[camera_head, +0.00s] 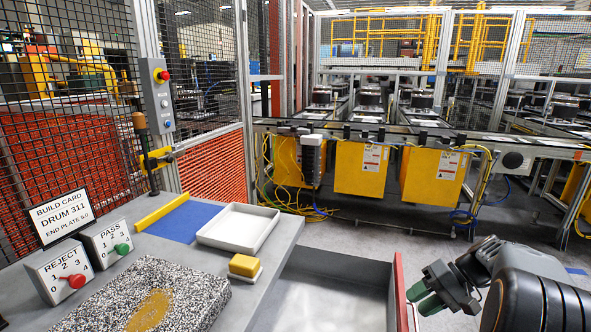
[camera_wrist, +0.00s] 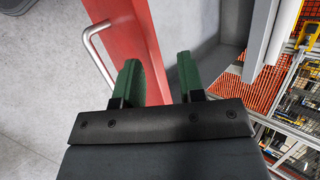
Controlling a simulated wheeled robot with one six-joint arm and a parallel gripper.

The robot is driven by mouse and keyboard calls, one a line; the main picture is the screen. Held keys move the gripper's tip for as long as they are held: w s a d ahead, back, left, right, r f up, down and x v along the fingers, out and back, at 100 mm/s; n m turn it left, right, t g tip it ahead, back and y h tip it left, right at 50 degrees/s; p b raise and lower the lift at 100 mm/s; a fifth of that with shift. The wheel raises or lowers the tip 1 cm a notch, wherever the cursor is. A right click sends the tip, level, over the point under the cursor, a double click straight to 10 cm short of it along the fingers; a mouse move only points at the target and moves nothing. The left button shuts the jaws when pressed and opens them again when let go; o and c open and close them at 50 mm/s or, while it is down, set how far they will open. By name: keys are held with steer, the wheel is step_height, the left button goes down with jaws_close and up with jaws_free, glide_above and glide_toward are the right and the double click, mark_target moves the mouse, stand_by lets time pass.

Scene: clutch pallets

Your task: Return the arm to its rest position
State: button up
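My gripper (camera_head: 423,297) is at the lower right of the head view, on my dark arm (camera_head: 535,290). Its green fingers are just to the right of the red drawer front (camera_head: 398,290). In the wrist view the two fingers (camera_wrist: 160,82) stand apart with nothing between them. Beyond them are the red drawer front (camera_wrist: 133,50) and its metal handle (camera_wrist: 97,50). The handle is to the left of the fingers and not gripped. I cannot tell whether the fingers touch the drawer front.
The grey drawer (camera_head: 325,295) is pulled out from the bench. On the bench are a white tray (camera_head: 238,245), a yellow block (camera_head: 244,265), a speckled bed (camera_head: 195,285), REJECT (camera_head: 45,280) and PASS (camera_head: 100,250) switch boxes and a build card (camera_head: 60,215). Open floor lies beyond the drawer.

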steer(key=s+a+r+n+t+h+p, duration=0.3)
steer(key=s+a+r+h+p, duration=0.6)
steer(key=a+r, duration=0.4)
steer(key=shift+s+a+n+p, duration=0.4)
steer(key=shift+s+a+p, duration=0.25)
steer(key=shift+p, duration=0.45)
